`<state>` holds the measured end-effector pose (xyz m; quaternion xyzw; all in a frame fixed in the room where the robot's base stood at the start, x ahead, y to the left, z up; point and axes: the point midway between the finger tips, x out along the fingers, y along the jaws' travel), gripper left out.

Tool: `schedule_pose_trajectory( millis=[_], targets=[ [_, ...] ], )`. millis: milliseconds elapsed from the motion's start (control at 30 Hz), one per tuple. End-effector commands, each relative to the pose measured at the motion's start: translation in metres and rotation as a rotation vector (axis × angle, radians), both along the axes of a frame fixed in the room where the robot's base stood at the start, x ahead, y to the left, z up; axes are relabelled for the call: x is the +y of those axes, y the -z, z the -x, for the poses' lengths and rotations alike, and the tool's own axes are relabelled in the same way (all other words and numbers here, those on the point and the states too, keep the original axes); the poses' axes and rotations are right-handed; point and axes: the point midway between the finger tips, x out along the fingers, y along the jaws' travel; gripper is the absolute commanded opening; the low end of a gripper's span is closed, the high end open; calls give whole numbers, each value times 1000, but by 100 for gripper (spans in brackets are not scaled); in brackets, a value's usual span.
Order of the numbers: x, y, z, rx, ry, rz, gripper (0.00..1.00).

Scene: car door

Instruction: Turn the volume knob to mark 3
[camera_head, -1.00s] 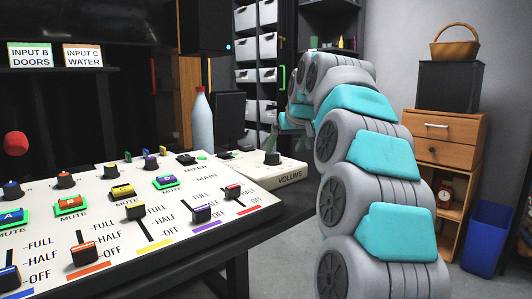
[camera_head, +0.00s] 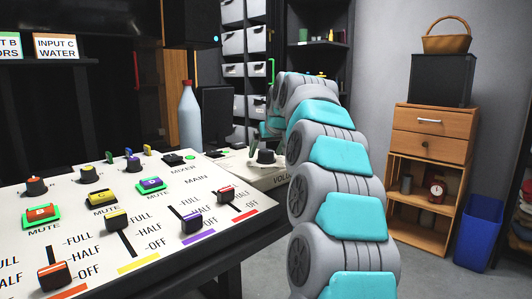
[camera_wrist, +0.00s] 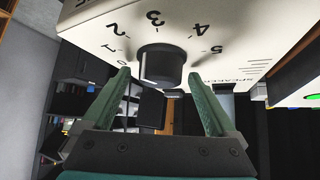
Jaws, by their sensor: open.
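The volume knob (camera_head: 265,157) is a dark round knob on a pale box labelled VOLUME (camera_head: 262,176), partly hidden by my arm in the head view. My gripper (camera_wrist: 159,73) is open, with one green finger on each side of the knob. The tips are level with the knob, with a visible gap on both sides.
The mixer panel (camera_head: 150,222), with sliders, buttons and knobs, fills the lower left. A pale bottle (camera_head: 190,115) stands behind it. A wooden cabinet (camera_head: 430,150) and a blue bin (camera_head: 479,232) stand at the right. The grey floor between my arm and the cabinet is clear.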

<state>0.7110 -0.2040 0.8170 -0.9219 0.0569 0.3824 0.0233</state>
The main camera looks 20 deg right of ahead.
Motion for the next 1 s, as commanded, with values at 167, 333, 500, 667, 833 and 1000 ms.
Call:
schedule_pose_trajectory(
  millis=[167, 333, 500, 667, 833, 1000],
  targets=[
    [0, 3, -4, -1, 0, 0, 93],
    [0, 3, -3, -1, 0, 0, 88],
    [0, 3, -3, -1, -1, -1, 69],
    [0, 3, -3, -1, -1, -1, 51],
    [0, 3, -3, -1, -1, -1, 32],
    [0, 3, -3, 0, -1, -1, 13]
  ],
)
